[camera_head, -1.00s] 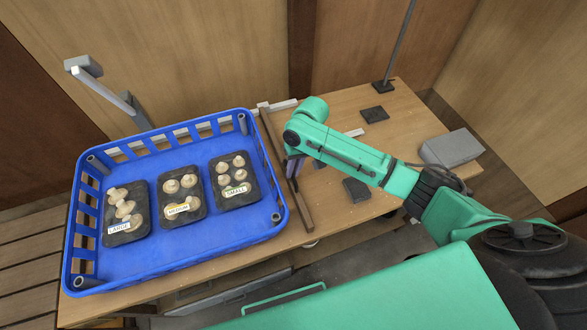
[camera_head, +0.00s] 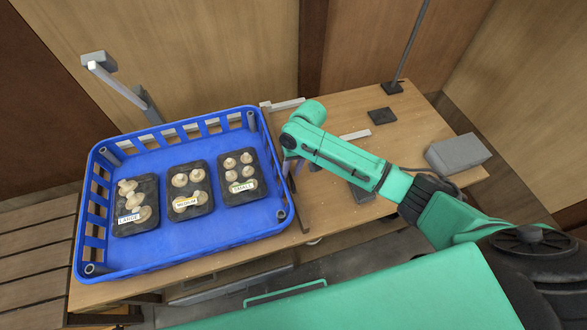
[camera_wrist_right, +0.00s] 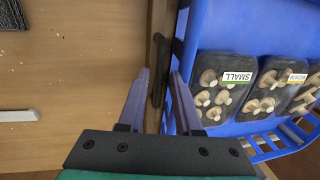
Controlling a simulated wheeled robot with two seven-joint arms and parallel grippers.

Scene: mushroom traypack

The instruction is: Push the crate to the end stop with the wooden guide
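The blue crate (camera_head: 190,257) sits on the table's left part, holding three dark trays of mushrooms labelled LARGE, MEDIUM and SMALL. The wooden guide (camera_head: 302,222) is a brown bar along the crate's right wall; my arm hides much of it. It also shows beside the crate in the right wrist view (camera_wrist_right: 160,20). My right gripper (camera_head: 290,167) is low at the guide. My left gripper is out of view. I cannot tell which part is the end stop.
A pale strip (camera_head: 285,104) lies behind the crate's back right corner. A grey post with an arm (camera_head: 148,104) stands behind the crate. Dark pads (camera_head: 381,116) and a grey box (camera_head: 457,152) are on the table's right, with bare wood between.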

